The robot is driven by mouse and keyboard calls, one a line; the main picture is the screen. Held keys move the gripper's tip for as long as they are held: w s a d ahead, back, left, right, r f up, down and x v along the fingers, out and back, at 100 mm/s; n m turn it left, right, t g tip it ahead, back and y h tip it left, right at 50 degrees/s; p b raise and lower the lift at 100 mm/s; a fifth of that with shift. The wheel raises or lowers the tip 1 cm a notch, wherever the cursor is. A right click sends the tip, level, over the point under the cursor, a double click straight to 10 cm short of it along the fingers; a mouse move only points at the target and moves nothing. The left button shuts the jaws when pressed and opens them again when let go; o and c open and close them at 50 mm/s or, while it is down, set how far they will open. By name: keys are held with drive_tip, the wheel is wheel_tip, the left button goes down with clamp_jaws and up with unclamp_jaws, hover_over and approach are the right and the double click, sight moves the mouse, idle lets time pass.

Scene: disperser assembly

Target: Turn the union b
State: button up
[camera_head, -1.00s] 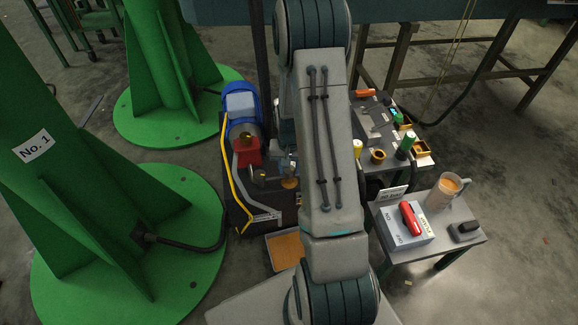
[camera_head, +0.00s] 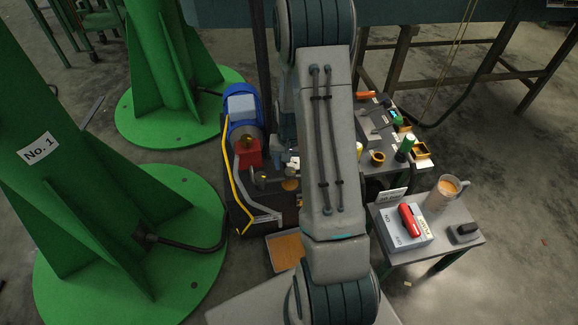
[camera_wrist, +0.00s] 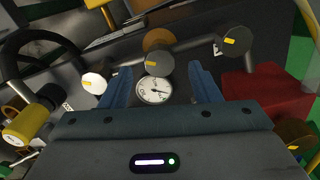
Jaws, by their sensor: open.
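In the wrist view my gripper (camera_wrist: 161,86) is open, with its two blue fingers apart and nothing held. Between and beyond the fingers are a round grey cap with a yellow mark (camera_wrist: 159,64) and a white dial gauge (camera_wrist: 154,90). A paler cap with a yellow mark (camera_wrist: 94,82) lies just left of the left finger. Another grey cap (camera_wrist: 235,40) is at the upper right on a pipe. I cannot tell which of these is union b; the small labels are not readable.
The machine has a red block (camera_head: 248,153), a blue motor (camera_head: 241,108) and a yellow rail (camera_head: 236,192). The red block is close right of the gripper in the wrist view (camera_wrist: 268,98). A tray (camera_head: 285,252) lies below. A side table (camera_head: 440,240) holds a mug (camera_head: 441,192).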

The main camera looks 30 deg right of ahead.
sight(289, 172)
wheel_tip(289, 172, up, 11)
drive_tip(key=p, duration=0.3)
drive_tip(key=shift+f, duration=0.15)
